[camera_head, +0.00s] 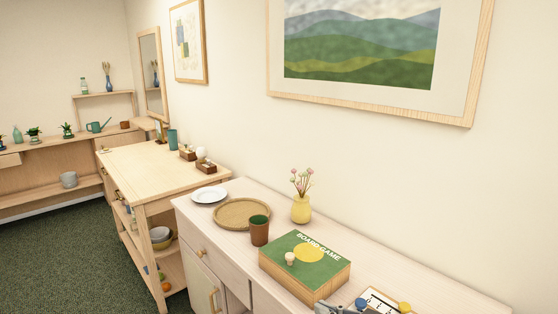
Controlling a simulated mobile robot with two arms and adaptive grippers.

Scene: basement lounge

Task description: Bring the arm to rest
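A small grey part, which looks like the tip of my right gripper (336,309), shows at the bottom edge, right of the middle. It is in front of the near edge of the green board game box (304,260). Most of it is cut off by the frame, so its fingers and anything between them are hidden. I cannot tell whether it touches the box or the cabinet top. My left gripper is not in view.
The pale cabinet (385,268) also carries a brown cup (259,232), a woven tray (222,214), a white plate (209,195), a yellow vase (301,209) and a white card (380,302) with blue and yellow pieces. Open carpet (60,255) lies left.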

